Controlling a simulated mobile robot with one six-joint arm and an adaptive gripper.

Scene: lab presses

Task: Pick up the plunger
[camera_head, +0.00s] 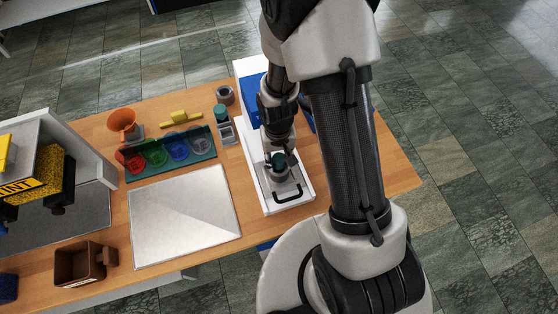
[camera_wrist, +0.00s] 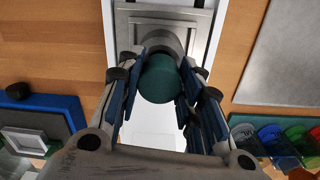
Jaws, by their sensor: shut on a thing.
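The plunger is a grey cylinder with a dark green cap (camera_wrist: 160,80). In the wrist view it is between the blue-lined fingers of my gripper (camera_wrist: 162,62), which are shut on it. Its grey body points at a square grey metal plate (camera_wrist: 140,25); I cannot tell whether it touches.
Left of the press base are a grey block (camera_head: 226,133) with a green-topped piece, a grey ring (camera_head: 225,94), a tray of coloured cups (camera_head: 148,174), a yellow tool (camera_head: 181,118), an orange funnel (camera_head: 121,122), and a brown box (camera_head: 78,263). A pale sheet (camera_head: 184,218) lies flat.

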